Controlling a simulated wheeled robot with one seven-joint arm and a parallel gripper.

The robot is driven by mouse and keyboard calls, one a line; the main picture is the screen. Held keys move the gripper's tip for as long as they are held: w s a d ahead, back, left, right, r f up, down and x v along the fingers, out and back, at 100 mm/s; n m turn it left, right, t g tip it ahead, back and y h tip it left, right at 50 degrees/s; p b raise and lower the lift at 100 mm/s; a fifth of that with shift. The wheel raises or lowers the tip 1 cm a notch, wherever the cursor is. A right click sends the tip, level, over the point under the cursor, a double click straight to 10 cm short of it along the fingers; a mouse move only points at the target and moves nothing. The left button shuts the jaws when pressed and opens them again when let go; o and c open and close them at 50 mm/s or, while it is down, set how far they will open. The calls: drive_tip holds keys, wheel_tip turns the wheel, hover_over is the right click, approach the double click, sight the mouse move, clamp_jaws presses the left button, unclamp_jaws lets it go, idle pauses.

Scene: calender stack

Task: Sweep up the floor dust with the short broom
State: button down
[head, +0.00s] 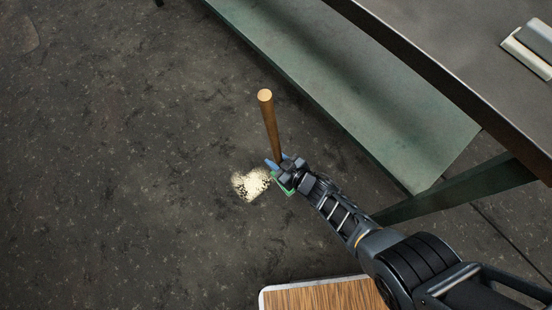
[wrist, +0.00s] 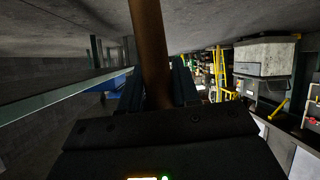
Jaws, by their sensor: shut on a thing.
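The short broom shows as a brown wooden handle (head: 270,122) with a pale round top end, standing nearly upright in the head view. My gripper (head: 282,170) is shut on the handle low down. In the wrist view the handle (wrist: 149,45) rises between the two dark fingers of my gripper (wrist: 158,90). The broom's head cannot be made out; my gripper and arm cover that area. A pale, speckled patch of dust (head: 249,184) lies on the dark floor just left of my gripper.
A workbench (head: 440,50) with a dark top and a green lower shelf (head: 350,90) stands at the upper right, its green leg near my arm. A wood-topped board (head: 325,296) is at the bottom edge. The floor to the left is clear.

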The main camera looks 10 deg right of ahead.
drive_tip(key=shift+w+a, duration=0.1)
drive_tip(key=w+a+n+h+b, duration=0.1)
drive_tip(key=a+n+b, duration=0.1)
drive_tip(key=a+b, duration=1)
drive_tip(key=shift+f+t, duration=0.2)
drive_tip(key=shift+t, duration=0.2)
drive_tip(key=shift+w, duration=0.1)
drive_tip(key=shift+f, duration=0.1)
wheel_tip(320, 180, down, 6)
drive_tip(key=b, duration=0.6)
drive_tip(key=shift+f+b, duration=0.5)
drive_tip(key=shift+b, duration=0.3)
idle(0.4)
